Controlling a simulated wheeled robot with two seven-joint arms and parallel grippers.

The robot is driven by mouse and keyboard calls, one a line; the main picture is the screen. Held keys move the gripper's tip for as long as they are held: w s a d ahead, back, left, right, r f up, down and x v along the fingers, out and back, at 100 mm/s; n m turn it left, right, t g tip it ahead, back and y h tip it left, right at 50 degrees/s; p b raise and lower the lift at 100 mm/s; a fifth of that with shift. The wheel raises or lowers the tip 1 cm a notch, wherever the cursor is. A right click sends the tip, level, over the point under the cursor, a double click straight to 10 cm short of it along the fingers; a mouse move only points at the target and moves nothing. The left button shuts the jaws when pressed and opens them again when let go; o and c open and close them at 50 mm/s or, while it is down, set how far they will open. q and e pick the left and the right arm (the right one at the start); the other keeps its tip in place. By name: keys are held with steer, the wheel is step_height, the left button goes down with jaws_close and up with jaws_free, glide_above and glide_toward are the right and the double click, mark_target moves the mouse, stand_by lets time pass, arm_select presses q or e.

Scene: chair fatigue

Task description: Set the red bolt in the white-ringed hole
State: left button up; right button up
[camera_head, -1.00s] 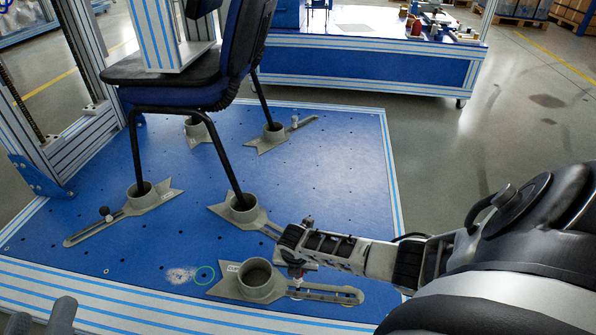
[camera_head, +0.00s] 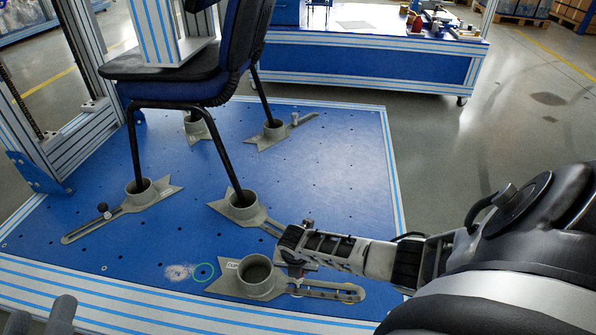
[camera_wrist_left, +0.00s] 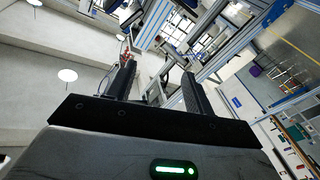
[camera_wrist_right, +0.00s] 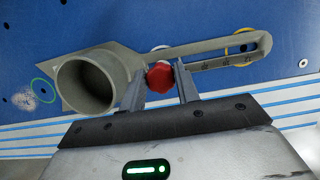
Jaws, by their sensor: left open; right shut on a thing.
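The red bolt (camera_wrist_right: 159,77) sits between the two fingertips of my right gripper (camera_wrist_right: 160,86), which is shut on it. In the right wrist view the bolt is at the near edge of the grey clamp's slotted arm (camera_wrist_right: 205,46). A whitish ring (camera_wrist_right: 160,47) shows partly just beyond the bolt, at the slot's cup end; its hole is hidden. In the head view my right gripper (camera_head: 297,262) is over the front clamp, and the bolt is mostly hidden. My left gripper (camera_wrist_left: 158,72) is open and empty, away from the clamp; its tips show at the lower left of the head view (camera_head: 42,315).
The front clamp's empty cup (camera_head: 257,277) is beside a teal-ringed hole (camera_head: 204,272). A yellow ring (camera_wrist_right: 240,50) surrounds the slot's far end. The chair (camera_head: 175,90) stands with its legs in other clamps on the blue plate (camera_head: 300,160). A workbench (camera_head: 365,65) stands behind.

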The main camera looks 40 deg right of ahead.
steer(key=shift+f+b, duration=0.7)
steer(key=shift+f, duration=0.2)
steer(key=shift+f+b, duration=0.95)
steer(key=shift+f, duration=0.15)
steer(key=shift+r, duration=0.1)
steer(key=shift+r+p, duration=1.1)
steer(key=shift+p, duration=0.05)
steer(key=shift+r+p, duration=1.3)
steer(key=shift+p, duration=0.1)
steer(key=shift+f+b, duration=1.65)
steer(key=shift+f, duration=0.5)
steer(key=o, duration=1)
